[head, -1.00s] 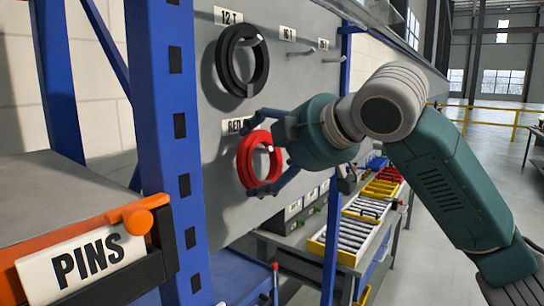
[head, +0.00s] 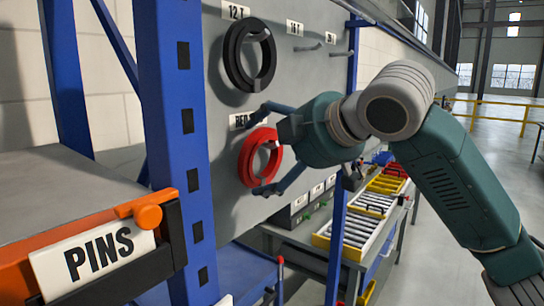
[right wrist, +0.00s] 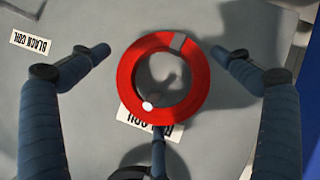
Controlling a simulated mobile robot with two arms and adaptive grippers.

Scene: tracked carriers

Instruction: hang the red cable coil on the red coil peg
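The red cable coil (head: 244,160) is at the grey panel, below the partly covered "RED" label (head: 238,120). In the right wrist view the coil (right wrist: 131,75) is a full ring with a grey band. The white tip of the red coil peg (right wrist: 147,106) shows at the ring's inner edge, so the coil appears to be around the peg; the peg's shaft is hidden. My right gripper (head: 254,156) is open. In the right wrist view its fingers (right wrist: 159,54) are spread on either side of the coil, with a visible gap at the left. My left gripper is out of view.
A black coil (head: 232,60) hangs above the red one. Bare pegs (head: 308,47) are further right. A blue post (head: 180,130) and an orange "PINS" bin (head: 95,255) stand at the left. A bench (head: 290,236) with yellow-edged roller trays (head: 350,235) is below.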

